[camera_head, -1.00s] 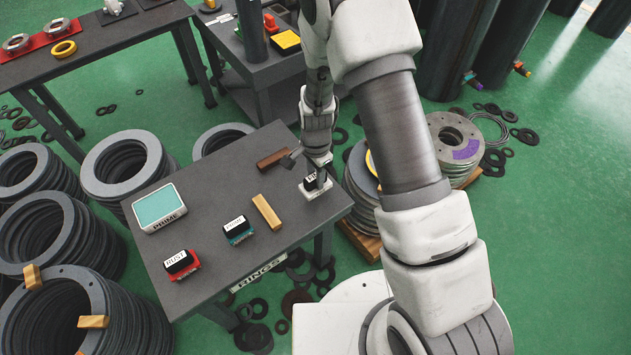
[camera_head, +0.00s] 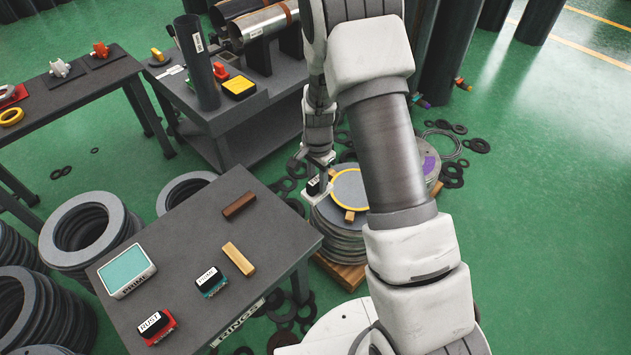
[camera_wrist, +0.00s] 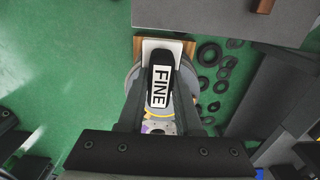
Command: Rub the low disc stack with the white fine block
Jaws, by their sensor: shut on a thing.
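My gripper (camera_head: 322,176) is shut on the white fine block (camera_head: 314,195), which has a black grip and a white base. In the wrist view the block (camera_wrist: 176,46) shows its "FINE" label between my two fingers (camera_wrist: 160,95). The block is at the left edge of the near disc stack (camera_head: 340,238), a pile of grey discs on a wooden pallet. I cannot tell whether it touches the top. A yellow-rimmed grey-blue round piece (camera_head: 350,186) and a small wooden block lie on that stack. My arm hides part of it.
A second stack with a purple patch (camera_head: 430,158) stands behind my arm. The grey table (camera_head: 190,240) at left holds a teal PRIME pad (camera_head: 126,270), a red RUST block (camera_head: 157,326), another PRIME block (camera_head: 210,281) and two wooden bars. Loose black rings lie on the green floor.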

